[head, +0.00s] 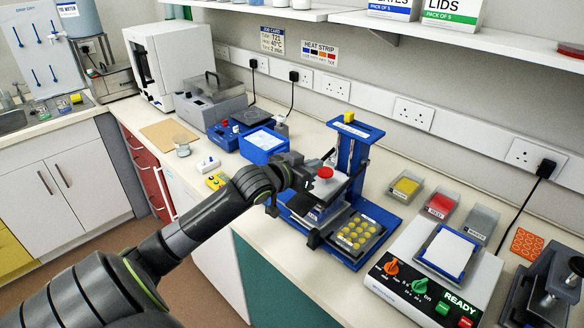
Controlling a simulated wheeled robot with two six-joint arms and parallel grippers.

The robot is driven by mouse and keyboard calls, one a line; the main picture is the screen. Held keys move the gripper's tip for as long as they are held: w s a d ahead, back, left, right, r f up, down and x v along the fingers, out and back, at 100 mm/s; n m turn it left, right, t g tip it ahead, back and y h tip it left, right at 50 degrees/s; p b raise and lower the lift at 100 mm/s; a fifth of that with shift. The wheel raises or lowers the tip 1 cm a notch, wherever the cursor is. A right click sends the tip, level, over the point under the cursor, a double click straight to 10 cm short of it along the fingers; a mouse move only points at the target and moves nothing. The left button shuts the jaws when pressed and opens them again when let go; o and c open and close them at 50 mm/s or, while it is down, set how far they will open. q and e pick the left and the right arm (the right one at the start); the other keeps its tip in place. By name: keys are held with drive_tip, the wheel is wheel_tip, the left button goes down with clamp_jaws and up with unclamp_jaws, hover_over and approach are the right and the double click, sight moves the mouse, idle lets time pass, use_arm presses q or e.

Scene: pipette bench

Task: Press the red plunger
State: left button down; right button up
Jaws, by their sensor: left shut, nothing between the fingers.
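The red plunger (325,172) is a small round red cap on a pale plate of the blue stand (357,150). My left gripper (318,167) reaches in from the left and is shut and empty. Its tip is just left of the red plunger, overlapping its edge in the head view. I cannot tell whether they touch. The arm hides part of the stand's left side. My right gripper is not in view.
A tray of yellow caps (357,234) sits at the stand's front right. Small yellow, red and grey bins (439,204) and a white machine reading READY (478,272) stand farther right. A blue box (263,143) is behind the arm. A shelf hangs above.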

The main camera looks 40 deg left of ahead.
use_arm(q)
drive_tip(key=v, duration=0.7)
drive_tip(key=shift+s, duration=0.25)
drive_tip(key=shift+a, duration=0.15)
idle(0.4)
drive_tip(key=s+d+f+n+g+y, duration=0.1)
drive_tip(key=s+f+g, duration=0.1)
drive_tip(key=s+f, duration=0.4)
drive_tip(key=s+d+f+g+y, duration=0.15)
drive_tip(key=s+f, duration=0.25)
drive_tip(key=f, duration=0.4)
drive_tip(key=s+d+f+g, duration=0.4)
drive_tip(key=s+f, duration=0.1)
drive_tip(key=s, duration=0.4)
drive_tip(key=s+d+f+g, duration=0.3)
drive_tip(key=s+f+g, duration=0.15)
drive_tip(key=s, duration=0.45)
wheel_tip(320, 180, down, 26)
drive_tip(key=a, duration=0.2)
drive_tip(key=s+d+f+g+b, duration=0.1)
drive_tip(key=s+f+g, duration=0.1)
drive_tip(key=s+f, duration=1.2)
drive_tip(key=shift+s+d+f, duration=0.25)
drive_tip(key=shift+s+f, duration=0.1)
drive_tip(key=shift+f, duration=0.45)
